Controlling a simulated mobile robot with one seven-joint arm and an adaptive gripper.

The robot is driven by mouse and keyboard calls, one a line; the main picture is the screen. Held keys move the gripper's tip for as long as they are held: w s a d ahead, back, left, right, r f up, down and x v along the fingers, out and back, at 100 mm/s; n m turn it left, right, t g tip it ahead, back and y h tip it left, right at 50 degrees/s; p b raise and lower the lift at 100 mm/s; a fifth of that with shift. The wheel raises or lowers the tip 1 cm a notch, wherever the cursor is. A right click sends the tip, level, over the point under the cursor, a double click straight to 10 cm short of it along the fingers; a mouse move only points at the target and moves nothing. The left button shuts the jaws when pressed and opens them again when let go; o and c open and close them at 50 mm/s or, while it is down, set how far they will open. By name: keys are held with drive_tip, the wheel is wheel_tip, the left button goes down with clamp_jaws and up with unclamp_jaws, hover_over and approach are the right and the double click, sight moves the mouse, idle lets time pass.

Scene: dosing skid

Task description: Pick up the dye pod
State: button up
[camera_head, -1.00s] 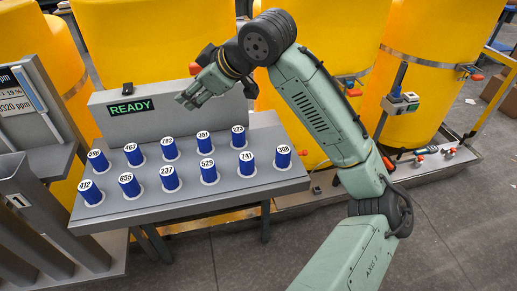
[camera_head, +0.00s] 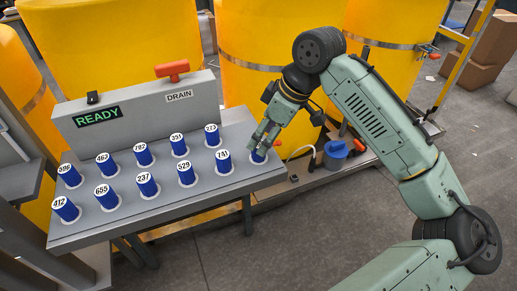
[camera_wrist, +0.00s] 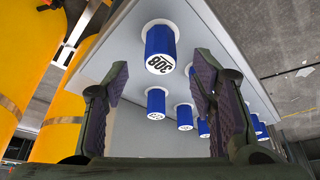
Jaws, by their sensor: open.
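Several blue cylindrical pods with white numbered tops stand upright in two rows on a grey sloped panel (camera_head: 140,222). Pod 273 (camera_head: 212,137) stands behind, in the back row.
A grey housing (camera_head: 140,118) with a green READY display (camera_head: 97,116) and a red DRAIN handle (camera_head: 172,70) stands behind the pods. Large yellow tanks (camera_head: 125,45) stand behind it. A blue-topped item (camera_head: 335,150) is on the floor-level ledge at right.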

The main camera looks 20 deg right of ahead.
sight(260, 144)
drive_tip(key=p+x, duration=0.1)
drive_tip(key=x, duration=0.3)
drive_tip(key=shift+f, duration=0.3)
clamp_jaws()
idle(0.4)
